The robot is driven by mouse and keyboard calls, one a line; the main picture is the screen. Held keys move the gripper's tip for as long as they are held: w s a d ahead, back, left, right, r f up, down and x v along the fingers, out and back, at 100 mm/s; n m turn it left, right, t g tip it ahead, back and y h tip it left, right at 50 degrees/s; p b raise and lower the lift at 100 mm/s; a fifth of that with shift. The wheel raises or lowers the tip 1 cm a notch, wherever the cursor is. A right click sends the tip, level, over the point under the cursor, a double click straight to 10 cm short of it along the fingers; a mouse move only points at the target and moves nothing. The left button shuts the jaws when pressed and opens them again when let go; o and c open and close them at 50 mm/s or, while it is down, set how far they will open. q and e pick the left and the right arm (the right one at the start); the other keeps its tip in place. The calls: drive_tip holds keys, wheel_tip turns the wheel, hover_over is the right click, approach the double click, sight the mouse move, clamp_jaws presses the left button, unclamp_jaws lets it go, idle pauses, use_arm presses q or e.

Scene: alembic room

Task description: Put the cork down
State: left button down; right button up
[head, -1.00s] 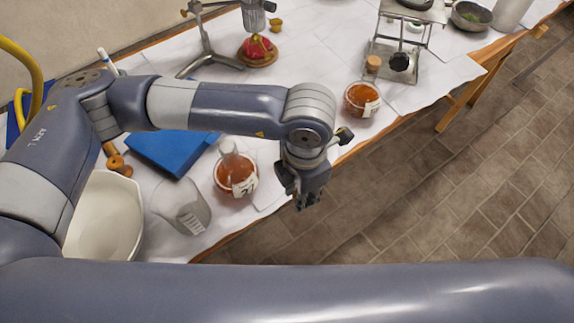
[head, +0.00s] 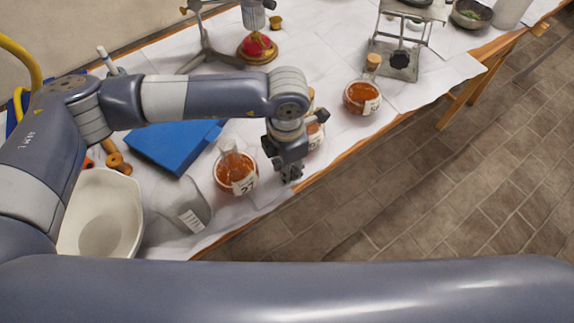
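My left gripper (head: 290,174) points down by the table's front edge, just right of a round flask of orange liquid (head: 236,172) whose neck shows no cork. I cannot see whether its fingers are apart or hold a cork. Another orange flask (head: 316,138) is partly hidden behind the gripper, with a tan top above the arm. A third flask (head: 361,98), farther right, has a cork (head: 373,62) in its neck. A small tan-yellow piece (head: 276,22) at the back may be a loose cork. My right gripper is out of view.
A blue box (head: 173,147), a white basin (head: 102,215) and a clear labelled bottle (head: 185,207) are at the left. A metal stand (head: 205,50) stands over a red item (head: 257,46) at the back. White paper lies bare between the stand and the right flask.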

use_arm(q)
drive_tip(key=shift+f, duration=0.1)
drive_tip(key=shift+f, duration=0.15)
drive_tip(key=c, duration=1.3)
unclamp_jaws()
drive_tip(key=shift+c, duration=0.2)
drive_tip(key=shift+r, duration=0.2)
drive_tip(key=shift+r, duration=0.25)
wheel_tip(320, 180, up, 12)
drive_tip(key=b, duration=0.1)
drive_tip(key=shift+f, duration=0.2)
